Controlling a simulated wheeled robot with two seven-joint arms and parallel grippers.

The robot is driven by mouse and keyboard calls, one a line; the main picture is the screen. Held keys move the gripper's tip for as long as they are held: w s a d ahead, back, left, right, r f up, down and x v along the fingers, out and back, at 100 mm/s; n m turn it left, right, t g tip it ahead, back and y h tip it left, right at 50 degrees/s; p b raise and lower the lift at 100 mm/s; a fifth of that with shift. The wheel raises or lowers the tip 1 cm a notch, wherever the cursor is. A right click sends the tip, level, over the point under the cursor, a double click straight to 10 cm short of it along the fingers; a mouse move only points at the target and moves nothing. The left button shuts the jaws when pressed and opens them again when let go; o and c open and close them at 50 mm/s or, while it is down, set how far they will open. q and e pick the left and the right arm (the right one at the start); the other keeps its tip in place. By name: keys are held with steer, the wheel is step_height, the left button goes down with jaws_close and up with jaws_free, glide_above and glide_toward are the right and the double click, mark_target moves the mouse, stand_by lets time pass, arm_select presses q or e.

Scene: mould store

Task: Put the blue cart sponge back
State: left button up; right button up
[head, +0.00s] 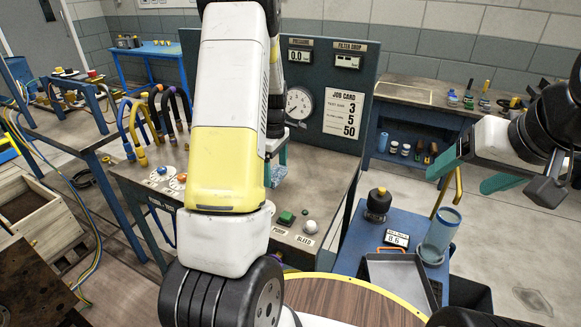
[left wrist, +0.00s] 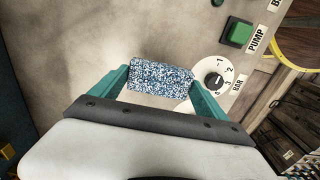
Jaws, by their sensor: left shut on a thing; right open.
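The blue speckled sponge (left wrist: 160,77) lies between the teal fingers of my left gripper (left wrist: 163,88), which is shut on it. It is over the grey bench top (left wrist: 85,55), near the bar dial (left wrist: 217,76). The blue cart (head: 350,245) stands right of the bench. It carries a grey tray (head: 398,283), a light blue cylinder (head: 440,234) and a dark bottle (head: 377,203). My right gripper (head: 470,173) is open and empty, above and right of the cart.
The bench (head: 335,165) has a green pump button (head: 286,217), a white bleed knob (head: 310,226) and an upright panel with a gauge (head: 299,103) and job card (head: 342,113). Coloured hoses (head: 155,115) stand at its left. A round wooden table (head: 345,303) is in front.

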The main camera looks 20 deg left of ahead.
mark_target(275, 172)
arm_select(q)
steer(key=shift+s+f, duration=0.1)
steer(key=shift+f, duration=1.65)
steer(key=shift+f, duration=0.15)
steer(key=o, duration=1.3)
